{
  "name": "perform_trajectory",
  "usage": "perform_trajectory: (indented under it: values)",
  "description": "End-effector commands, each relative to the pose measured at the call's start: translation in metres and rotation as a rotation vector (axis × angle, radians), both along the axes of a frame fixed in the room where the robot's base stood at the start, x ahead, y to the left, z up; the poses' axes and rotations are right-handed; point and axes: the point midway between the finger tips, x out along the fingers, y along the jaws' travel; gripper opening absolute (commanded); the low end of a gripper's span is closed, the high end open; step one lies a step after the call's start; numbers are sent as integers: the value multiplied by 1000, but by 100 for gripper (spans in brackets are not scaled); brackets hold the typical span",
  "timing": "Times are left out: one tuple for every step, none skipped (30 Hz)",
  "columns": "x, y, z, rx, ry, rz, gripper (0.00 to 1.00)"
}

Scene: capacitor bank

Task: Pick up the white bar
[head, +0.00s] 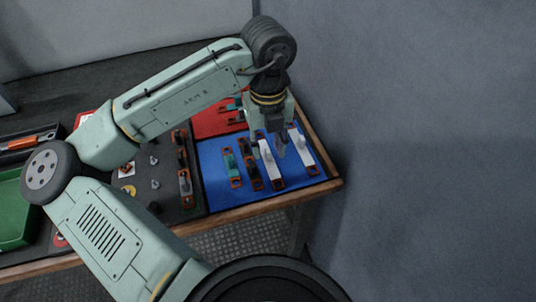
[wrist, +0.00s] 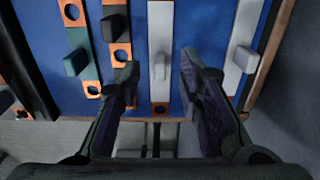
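Two white bars with orange ends and a grey grip block lie on the blue mat (head: 222,199). One white bar (wrist: 160,28) runs between my fingertips in the wrist view; in the head view this bar (head: 269,163) is partly behind my gripper (head: 281,147). The other white bar (wrist: 245,28) lies to the right, outside the right finger, and also shows in the head view (head: 304,150). My gripper (wrist: 159,68) is open, with a finger on each side of the first bar's grey block (wrist: 159,66). No contact is visible; its exact height is unclear.
A teal bar (head: 231,166) and a black bar (head: 252,173) lie left of the white bars. The wooden table edge (head: 262,205) is at the front, and a grey wall (head: 430,120) stands to the right. A red mat (head: 208,122) lies behind.

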Motion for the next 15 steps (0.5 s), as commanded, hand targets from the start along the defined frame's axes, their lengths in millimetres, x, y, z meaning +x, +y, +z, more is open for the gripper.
perform_trajectory:
  values:
    - [0, 1, -7, 1, 0, 2, 32]
    - [0, 0, -10, 1, 0, 2, 32]
    - [0, 0, -14, 1, 1, 2, 32]
    - [0, 0, -16, 1, 0, 2, 32]
    - [0, 0, -17, 0, 0, 2, 32]
    - [0, 0, -19, 0, -1, 2, 32]
    - [0, 0, -19, 0, -1, 2, 32]
    - [0, 0, -19, -1, -1, 1, 32]
    - [0, 0, -19, -1, -1, 1, 32]
    - [0, 0, -19, -1, -1, 1, 32]
    - [0, 0, -19, -1, -1, 1, 32]
    - [0, 0, -19, -1, -1, 1, 32]
    - [0, 0, -19, -1, -1, 1, 30]
    - [0, 0, -19, -1, -1, 1, 28]
    - [0, 0, -19, -1, -1, 1, 25]
